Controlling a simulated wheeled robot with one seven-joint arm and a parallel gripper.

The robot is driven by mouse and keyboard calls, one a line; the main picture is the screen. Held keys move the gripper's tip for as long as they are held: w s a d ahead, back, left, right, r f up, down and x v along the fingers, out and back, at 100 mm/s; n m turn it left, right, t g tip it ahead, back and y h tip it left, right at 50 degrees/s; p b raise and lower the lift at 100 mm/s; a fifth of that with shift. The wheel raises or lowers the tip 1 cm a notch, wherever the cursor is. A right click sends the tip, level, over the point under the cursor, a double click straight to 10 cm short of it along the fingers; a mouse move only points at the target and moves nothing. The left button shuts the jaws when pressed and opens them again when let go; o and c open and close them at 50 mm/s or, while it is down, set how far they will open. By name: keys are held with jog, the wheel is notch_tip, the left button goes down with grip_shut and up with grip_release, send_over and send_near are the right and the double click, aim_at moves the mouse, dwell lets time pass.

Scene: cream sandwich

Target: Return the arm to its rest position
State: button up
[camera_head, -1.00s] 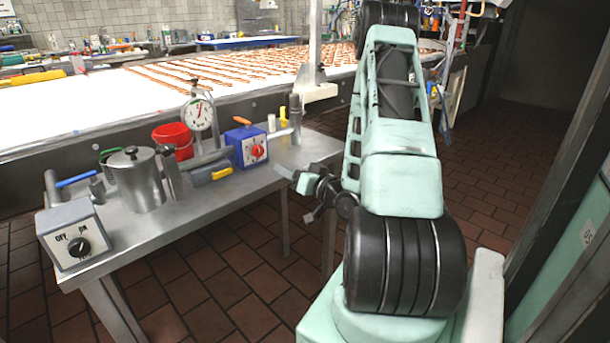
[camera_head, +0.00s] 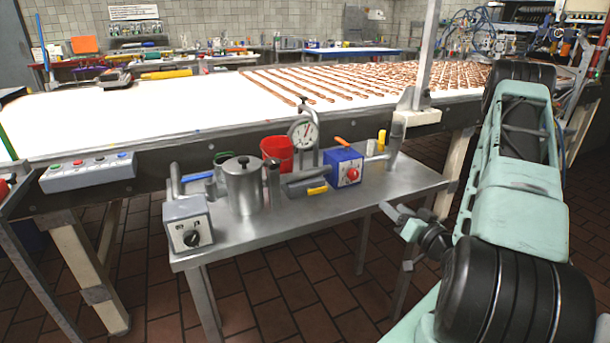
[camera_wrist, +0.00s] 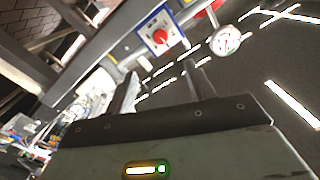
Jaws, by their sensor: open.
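My mint-green arm (camera_head: 520,200) stands folded upright at the right of the head view. My gripper (camera_head: 402,234) hangs low beside the right end of the metal side table (camera_head: 330,215), apart from it. In the wrist view the two fingers of my gripper (camera_wrist: 160,78) stand apart with nothing between them. Beyond them are the blue box with a red dial (camera_wrist: 158,32) and the round gauge (camera_wrist: 226,40).
The side table holds a steel pot (camera_head: 243,187), a red bucket (camera_head: 277,152), the blue box (camera_head: 345,167), the gauge (camera_head: 303,133) and a grey switch box (camera_head: 187,224). Behind runs a long white conveyor (camera_head: 190,103) with brown strips. Tiled floor (camera_head: 300,290) is open in front.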

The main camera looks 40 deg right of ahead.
jog(key=w+a+r+n+g+y+p, duration=0.15)
jog(key=w+a+n+g+y, duration=0.4)
jog(key=w+a, duration=0.6)
jog(key=a+r+n+g+y+p, duration=0.1)
jog(key=a+r+n+g+p, duration=0.2)
jog(key=a, duration=0.9)
jog(key=s+a+r+n+g, duration=0.25)
jog(key=s+a+r, duration=0.2)
jog(key=a, duration=0.35)
jog(key=s+a+r+n+g, duration=0.2)
jog(key=s+a+r+g, duration=0.1)
jog(key=s+a, duration=0.3)
jog(key=s+a+r+n+g+p, duration=0.1)
jog(key=s+a+r, duration=0.1)
jog(key=s, duration=0.4)
jog(key=s+a+r+n+g+h, duration=0.1)
jog(key=s+a+r+g, duration=0.1)
jog(key=s+a, duration=0.3)
jog(key=shift+s+r+p, duration=0.35)
jog(key=shift+s+r, duration=0.05)
jog(key=shift+s, duration=0.7)
jog(key=shift+w+h, duration=0.1)
jog(key=shift+h, duration=0.15)
